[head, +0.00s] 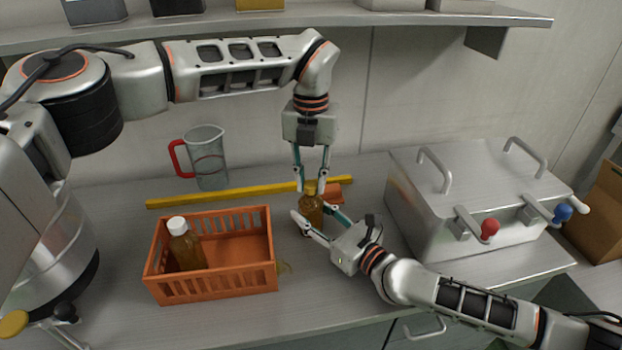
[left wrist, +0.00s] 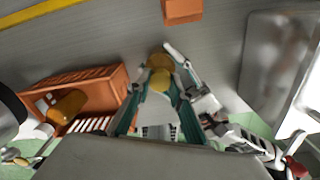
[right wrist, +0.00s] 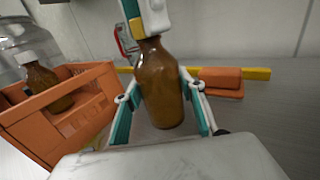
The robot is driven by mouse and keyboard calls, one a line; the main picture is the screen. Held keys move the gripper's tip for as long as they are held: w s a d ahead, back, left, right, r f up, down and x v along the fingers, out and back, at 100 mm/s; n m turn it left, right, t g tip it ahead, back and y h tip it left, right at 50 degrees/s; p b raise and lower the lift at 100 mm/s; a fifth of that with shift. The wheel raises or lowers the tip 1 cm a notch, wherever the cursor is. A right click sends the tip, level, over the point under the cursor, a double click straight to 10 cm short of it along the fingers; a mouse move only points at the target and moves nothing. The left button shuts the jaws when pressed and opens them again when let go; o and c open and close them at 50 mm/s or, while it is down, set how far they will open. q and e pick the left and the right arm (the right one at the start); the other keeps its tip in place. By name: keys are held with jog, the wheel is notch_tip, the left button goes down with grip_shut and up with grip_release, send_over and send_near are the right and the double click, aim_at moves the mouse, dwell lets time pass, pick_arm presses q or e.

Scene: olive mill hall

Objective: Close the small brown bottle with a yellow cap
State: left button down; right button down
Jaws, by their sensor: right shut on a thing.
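The small brown bottle (head: 311,212) stands upright on the steel counter. My right gripper (head: 314,218) is shut around its body from the front; the bottle fills the jaws in the right wrist view (right wrist: 160,90). My left gripper (head: 311,189) points straight down over the bottle's top, its fingers apart on either side of the yellow cap (left wrist: 159,81). The cap is at the bottle's mouth; I cannot tell how far it is seated.
An orange crate (head: 213,287) left of the bottle holds a white-capped brown bottle (head: 186,247). Behind are a yellow bar (head: 230,196), an orange block (right wrist: 220,78) and a red-handled jug (head: 208,160). A steel box with levers (head: 425,215) stands close on the right.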

pick_arm(q)
jog(key=c, duration=1.7)
grip_release()
jog(key=shift+r, duration=0.1)
notch_tip(320, 180, up, 12)
pick_arm(e)
jog(key=c, duration=1.2)
grip_release()
jog(key=v, duration=1.2)
pick_arm(q)
jog(key=shift+d, duration=0.1)
pick_arm(e)
jog(key=shift+d, duration=0.1)
